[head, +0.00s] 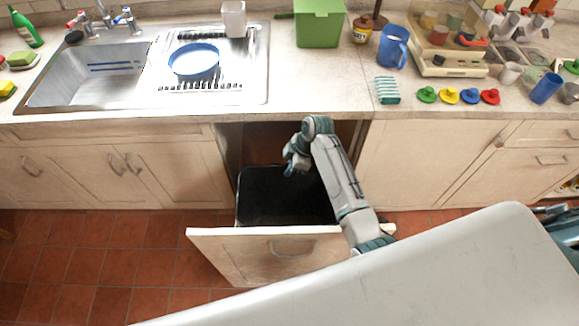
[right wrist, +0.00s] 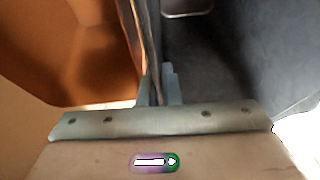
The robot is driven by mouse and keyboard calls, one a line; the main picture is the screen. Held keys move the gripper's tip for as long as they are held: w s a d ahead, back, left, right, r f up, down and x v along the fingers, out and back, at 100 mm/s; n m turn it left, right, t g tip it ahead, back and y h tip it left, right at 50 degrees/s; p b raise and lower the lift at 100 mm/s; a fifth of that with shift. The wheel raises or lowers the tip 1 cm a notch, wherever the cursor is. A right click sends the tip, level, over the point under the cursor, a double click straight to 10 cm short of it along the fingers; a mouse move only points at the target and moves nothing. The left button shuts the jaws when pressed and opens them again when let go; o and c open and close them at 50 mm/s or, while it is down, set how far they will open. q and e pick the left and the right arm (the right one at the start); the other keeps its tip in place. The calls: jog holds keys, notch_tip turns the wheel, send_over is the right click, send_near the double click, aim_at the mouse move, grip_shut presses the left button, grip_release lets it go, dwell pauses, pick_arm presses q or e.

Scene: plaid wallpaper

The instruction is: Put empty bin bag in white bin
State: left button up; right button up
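A pulled-out bin drawer (head: 225,244) stands open below the counter. A black-lined bin (head: 262,207) sits in it, its inside dark; the dark grey lining also fills the right of the right wrist view (right wrist: 235,50). No white outer bin wall shows clearly. My right gripper (head: 291,168) is over the back part of the bin. In the right wrist view its fingers (right wrist: 158,88) are close together, one on each side of a thin dark edge that looks like the bag's upper edge. Whether the bin's rim is also between them is hidden. My left gripper is not in view.
The cabinet interior (right wrist: 65,50) lies left of the fingers in the right wrist view. Above the drawer, the counter holds a sink (head: 90,70), a green box (head: 319,25), a blue jug (head: 393,46) and several small items. Red floor tiles (head: 110,260) are clear left of the drawer.

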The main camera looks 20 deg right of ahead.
jog(key=o, duration=0.3)
jog(key=shift+o, duration=0.2)
jog(key=shift+r, duration=0.15)
jog(key=w+b+v, duration=0.1)
jog(key=b+v, duration=0.1)
jog(key=v, duration=1.1)
jog(key=shift+s+a+b, duration=0.25)
jog(key=shift+s+b, duration=0.05)
jog(key=shift+s, duration=0.1)
jog(key=shift+r, duration=0.1)
